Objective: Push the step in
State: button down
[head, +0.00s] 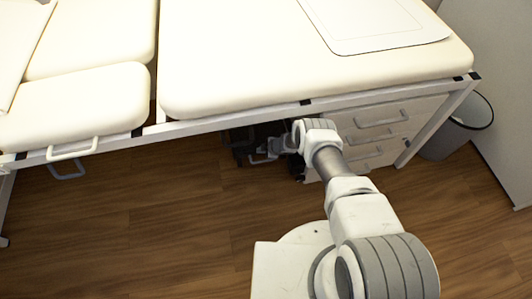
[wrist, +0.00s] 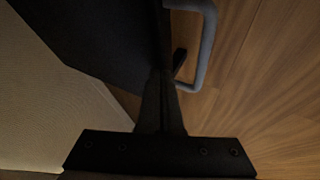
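The step appears to be the dark object (head: 238,138) low under the treatment table, partly hidden by the table and my arm. In the wrist view a dark flat panel (wrist: 105,38), likely the step, fills the upper left. A grey bent bar (wrist: 207,45) stands out from its right side. My gripper (wrist: 164,74) shows from the bottom of the wrist view, its dark fingers together with nothing visible between them. The fingertips are at the panel's right edge, close to the grey bar. The view is too dark to tell whether they touch.
The cream treatment table (head: 250,55) with a white metal frame overhangs my arm. A white drawer unit (head: 385,125) stands under it, to the right of my forearm. A grey bin (head: 455,130) is at the far right. Wood floor (head: 130,220) is clear at left.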

jog(key=shift+w+d, duration=0.1)
jog(key=shift+w, duration=0.2)
dwell(0.4)
jog(key=shift+d, duration=0.1)
